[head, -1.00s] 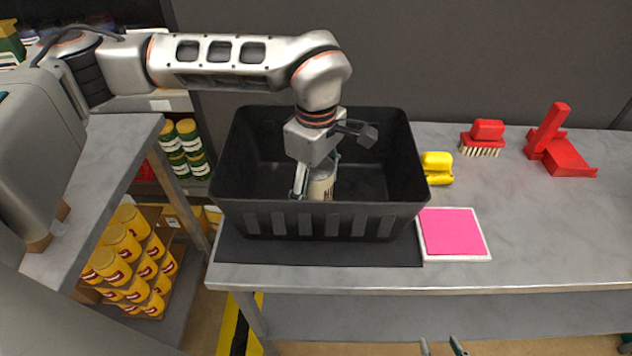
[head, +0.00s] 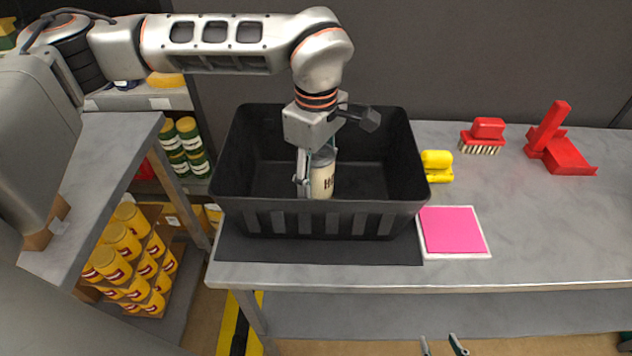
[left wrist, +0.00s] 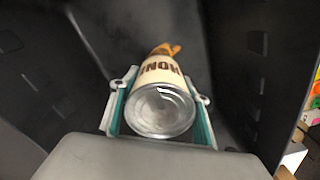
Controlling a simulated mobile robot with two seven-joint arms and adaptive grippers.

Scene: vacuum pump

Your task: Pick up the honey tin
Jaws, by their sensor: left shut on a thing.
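The honey tin (head: 322,178) is cream with dark lettering and a metal lid. It is inside the black crate (head: 320,222) on the grey table. My left gripper (head: 312,172) reaches down into the crate and is shut on the tin. In the left wrist view, the lid and the side of the tin (left wrist: 160,108) show between the two fingers of the gripper (left wrist: 160,105). Whether the tin's bottom touches the crate floor is hidden by the crate's front wall. The tips of my right gripper (head: 445,347) show at the bottom edge, apart and empty.
The crate walls stand close around my left gripper. To the right are a yellow item (head: 437,166), a red brush (head: 483,136), a red dustpan (head: 562,145) and a pink pad (head: 453,231). The table's right side (head: 560,230) is largely clear.

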